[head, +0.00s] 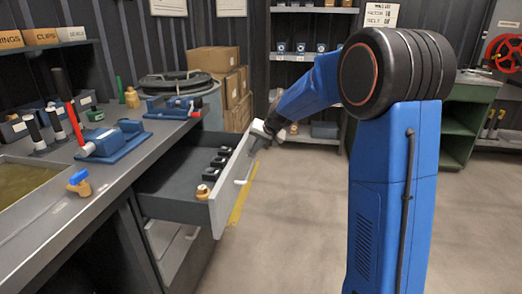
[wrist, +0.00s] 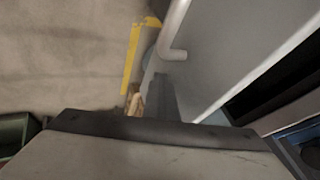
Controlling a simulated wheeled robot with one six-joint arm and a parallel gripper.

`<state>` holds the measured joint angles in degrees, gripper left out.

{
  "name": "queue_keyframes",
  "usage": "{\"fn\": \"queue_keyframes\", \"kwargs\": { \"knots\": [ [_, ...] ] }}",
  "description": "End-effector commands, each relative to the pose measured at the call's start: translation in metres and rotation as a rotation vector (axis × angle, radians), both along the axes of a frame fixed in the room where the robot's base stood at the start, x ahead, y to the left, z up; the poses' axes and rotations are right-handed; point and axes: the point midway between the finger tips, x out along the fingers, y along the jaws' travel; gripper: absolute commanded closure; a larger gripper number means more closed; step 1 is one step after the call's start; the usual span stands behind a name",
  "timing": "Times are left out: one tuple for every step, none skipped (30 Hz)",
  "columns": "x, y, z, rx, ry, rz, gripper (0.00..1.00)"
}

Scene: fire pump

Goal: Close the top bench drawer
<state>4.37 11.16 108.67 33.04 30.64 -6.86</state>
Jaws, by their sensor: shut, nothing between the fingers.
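The top bench drawer (head: 172,207) is pulled out from the bench in the head view, with several black items and a brass fitting inside. Its grey front panel carries a pale bar handle (head: 246,170). My gripper (head: 262,134) is at the far end of the drawer front, near its top edge. In the wrist view, the drawer front (wrist: 225,50) fills the upper right and the handle (wrist: 174,35) shows at the top. My gripper is shut and holds nothing; its tips are mostly hidden, and I cannot tell whether it touches the panel.
A grey drum (head: 205,100) and cardboard boxes (head: 236,100) stand behind the drawer. The floor (head: 285,215) right of the drawer is clear.

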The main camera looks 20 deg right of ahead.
Motion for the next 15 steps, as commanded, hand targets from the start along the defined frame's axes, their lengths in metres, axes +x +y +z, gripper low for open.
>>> {"fn": "queue_keyframes", "kwargs": {
  "knots": [
    [0.005,0.01,0.0,-0.002,-0.001,0.005,1.0],
    [0.008,0.017,0.0,-0.001,-0.001,0.005,1.0],
    [0.012,0.025,-0.001,-0.001,0.0,0.006,1.0],
    [0.016,0.031,-0.001,-0.001,0.001,0.006,1.0],
    [0.02,0.039,-0.001,-0.001,0.0,0.007,1.0],
    [0.025,0.048,-0.001,0.0,0.001,0.006,1.0],
    [0.028,0.055,-0.001,0.0,0.001,0.006,1.0],
    [0.032,0.062,-0.001,0.0,0.001,0.006,1.0],
    [0.037,0.071,-0.001,-0.001,-0.001,0.006,1.0],
    [0.041,0.078,-0.001,0.0,0.001,0.006,1.0],
    [0.044,0.085,-0.001,-0.001,0.0,0.006,1.0],
    [0.049,0.094,0.0,-0.001,-0.001,0.005,1.0],
    [0.053,0.1,-0.001,-0.001,0.0,0.006,1.0],
    [0.056,0.106,-0.001,-0.001,0.0,0.005,1.0],
    [0.061,0.114,0.0,0.0,-0.001,0.004,1.0]
  ]
}}
